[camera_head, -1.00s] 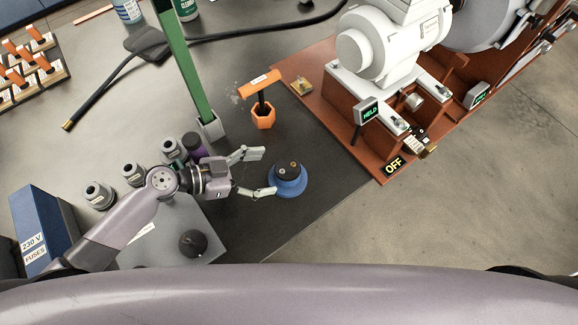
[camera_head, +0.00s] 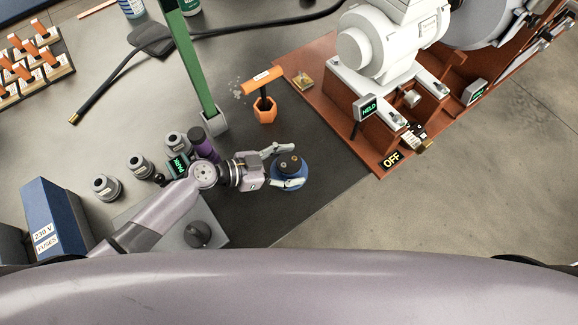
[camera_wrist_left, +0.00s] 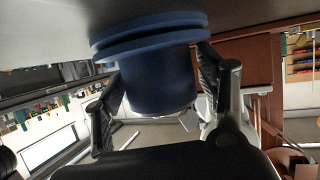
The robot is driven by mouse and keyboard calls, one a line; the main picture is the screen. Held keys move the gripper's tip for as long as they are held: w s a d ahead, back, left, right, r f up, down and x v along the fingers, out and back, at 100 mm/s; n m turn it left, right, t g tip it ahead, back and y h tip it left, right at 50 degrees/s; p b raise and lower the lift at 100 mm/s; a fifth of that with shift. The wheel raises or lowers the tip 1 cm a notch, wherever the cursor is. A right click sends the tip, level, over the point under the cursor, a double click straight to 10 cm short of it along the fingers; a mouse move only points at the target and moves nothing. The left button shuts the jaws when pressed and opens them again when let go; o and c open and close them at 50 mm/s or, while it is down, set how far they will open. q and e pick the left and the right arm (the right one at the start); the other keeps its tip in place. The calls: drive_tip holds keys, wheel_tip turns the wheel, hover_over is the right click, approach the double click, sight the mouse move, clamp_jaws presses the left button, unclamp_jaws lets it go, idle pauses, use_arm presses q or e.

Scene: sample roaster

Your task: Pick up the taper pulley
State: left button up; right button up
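The taper pulley, a stepped blue piece with a dark top (camera_head: 290,191), stands on the dark mat (camera_head: 317,195) at the bench's front edge. My left gripper (camera_head: 293,166) reaches in from the left with one finger on the far side of the pulley and one over its near side. In the left wrist view the blue pulley body (camera_wrist_left: 160,80) fills the space between the two fingers (camera_wrist_left: 160,88). Narrow gaps seem to show beside it, so the fingers look open around it; contact is hard to tell. My right gripper is not in view.
An orange-handled tool stands in an orange hex holder (camera_head: 265,115) behind the pulley. A green post (camera_head: 193,60) and purple cylinder (camera_head: 203,143) stand behind my left arm. The brown machine base (camera_head: 335,110) lies right. Several grey round pieces (camera_head: 105,187) stand left.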

use_arm(q)
clamp_jaws()
drive_tip(key=shift+r, duration=0.15)
idle(0.7)
